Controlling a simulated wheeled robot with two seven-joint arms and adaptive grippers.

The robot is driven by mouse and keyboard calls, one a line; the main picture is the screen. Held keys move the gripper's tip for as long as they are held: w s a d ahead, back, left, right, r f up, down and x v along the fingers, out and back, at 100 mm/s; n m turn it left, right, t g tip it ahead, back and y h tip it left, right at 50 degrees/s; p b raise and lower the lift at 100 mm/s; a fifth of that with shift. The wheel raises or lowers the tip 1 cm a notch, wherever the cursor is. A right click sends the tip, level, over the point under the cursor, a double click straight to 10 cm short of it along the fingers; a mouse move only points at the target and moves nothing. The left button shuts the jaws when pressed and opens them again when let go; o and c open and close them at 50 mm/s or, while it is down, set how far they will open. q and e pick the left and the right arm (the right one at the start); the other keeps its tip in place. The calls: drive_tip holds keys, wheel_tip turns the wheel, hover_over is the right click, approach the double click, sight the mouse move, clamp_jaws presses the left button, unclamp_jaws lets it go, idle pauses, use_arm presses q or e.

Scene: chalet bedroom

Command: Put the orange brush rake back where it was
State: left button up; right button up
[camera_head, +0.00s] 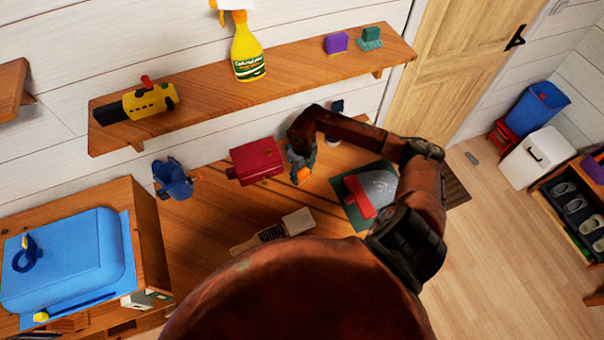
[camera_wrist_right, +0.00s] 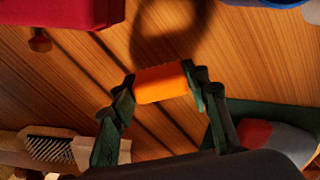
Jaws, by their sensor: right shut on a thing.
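The orange brush rake shows only as a small orange piece (camera_wrist_right: 162,84) between the fingertips in the right wrist view. The rest of it is hidden or out of view. In the head view a bit of orange (camera_head: 303,176) shows below my right gripper (camera_head: 301,164). The right gripper is shut on it, over the wooden table (camera_head: 205,222), between a red box (camera_head: 256,161) and a green board (camera_head: 352,212). I cannot tell whether the orange piece touches the table. My left gripper is not in view.
A wire brush (camera_head: 262,236) lies at the table's front. A red-handled tool (camera_head: 359,197) lies on the green board. A blue object (camera_head: 173,179) stands left of the red box. A wall shelf (camera_head: 290,74) with a yellow spray bottle (camera_head: 247,55) runs behind.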

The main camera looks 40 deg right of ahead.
sight(302, 173)
drive_tip(key=o, duration=1.2)
drive_tip(key=shift+f, duration=0.1)
drive_tip(key=shift+r, duration=3.95)
